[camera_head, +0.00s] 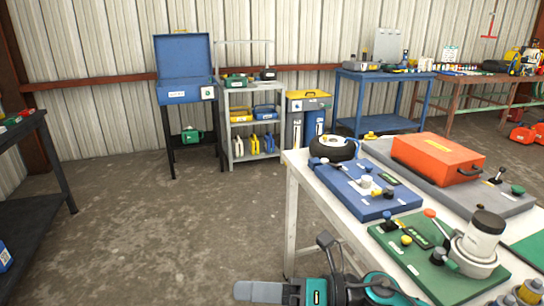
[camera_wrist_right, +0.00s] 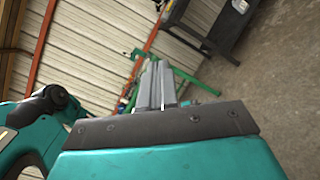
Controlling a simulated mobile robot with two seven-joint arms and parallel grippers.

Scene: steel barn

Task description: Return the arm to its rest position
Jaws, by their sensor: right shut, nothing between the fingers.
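My right arm, teal and dark grey, shows at the bottom of the head view. Its gripper (camera_head: 242,290) points left, beside the near side of the white table (camera_head: 292,208) and over open floor. In the right wrist view the grey fingers (camera_wrist_right: 156,66) lie close together, with nothing between them. The gripper is shut and empty and appears apart from the table. The rest of the arm is partly cut off by the lower edge of the head view. My left gripper is not in view.
The white table holds a blue board (camera_head: 345,190), a green board (camera_head: 430,270) and an orange case (camera_head: 438,157). A dark bench (camera_head: 45,165) stands at the left. A grey shelf (camera_head: 230,125) and blue table (camera_head: 385,77) stand behind. The concrete floor (camera_head: 170,230) between is clear.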

